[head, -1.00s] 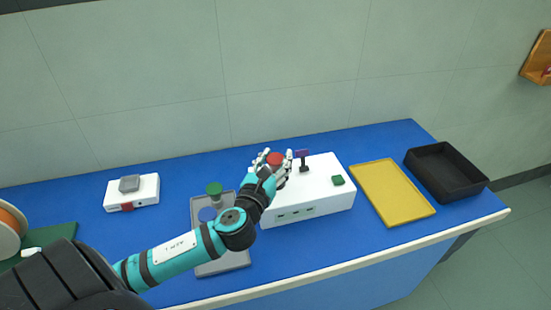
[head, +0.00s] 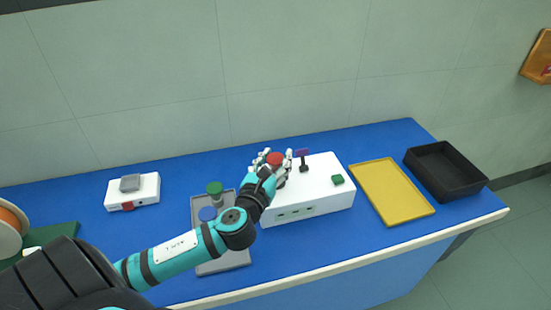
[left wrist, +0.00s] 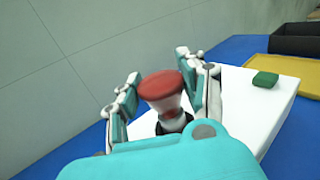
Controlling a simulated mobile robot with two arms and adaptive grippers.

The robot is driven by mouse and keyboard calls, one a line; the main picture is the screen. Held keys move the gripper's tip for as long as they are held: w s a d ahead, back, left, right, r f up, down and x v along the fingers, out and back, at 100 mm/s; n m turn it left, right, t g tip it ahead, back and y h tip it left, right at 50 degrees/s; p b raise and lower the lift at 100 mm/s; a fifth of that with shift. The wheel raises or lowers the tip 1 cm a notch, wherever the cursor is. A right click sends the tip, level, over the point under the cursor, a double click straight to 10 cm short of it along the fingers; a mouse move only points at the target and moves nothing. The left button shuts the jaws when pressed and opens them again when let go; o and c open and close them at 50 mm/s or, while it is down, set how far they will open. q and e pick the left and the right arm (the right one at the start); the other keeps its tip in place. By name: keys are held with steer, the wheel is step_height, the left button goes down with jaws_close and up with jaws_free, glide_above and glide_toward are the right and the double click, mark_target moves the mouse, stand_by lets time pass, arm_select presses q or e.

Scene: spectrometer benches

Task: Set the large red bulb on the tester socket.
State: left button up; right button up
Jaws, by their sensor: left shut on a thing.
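The large red bulb (head: 274,159) is between the fingers of my left gripper (head: 272,161), which is shut on it. In the left wrist view the bulb (left wrist: 162,88) has a red top and a pale lower body, and the fingers of my left gripper (left wrist: 164,92) stand on both sides of it. The bulb is over the left part of the white tester box (head: 325,190). A dark round part (left wrist: 176,124), perhaps the socket, shows just below the bulb; I cannot tell if they touch. My right gripper is not in view.
A grey tray (head: 232,262) with a green-topped and a blue-topped piece lies left of the tester, partly under my arm. A yellow tray (head: 392,190) and a black bin (head: 445,170) stand to the right. A small white device (head: 146,190) is at the left.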

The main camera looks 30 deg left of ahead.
mark_target(273, 168)
arm_select(q)
steer(key=shift+f+b, duration=0.35)
steer(key=shift+f, duration=0.2)
steer(key=o, duration=0.9)
steer(key=shift+p+v, duration=0.3)
steer(key=shift+v, duration=2.3)
steer(key=v, duration=0.5)
steer(key=shift+s, duration=0.4)
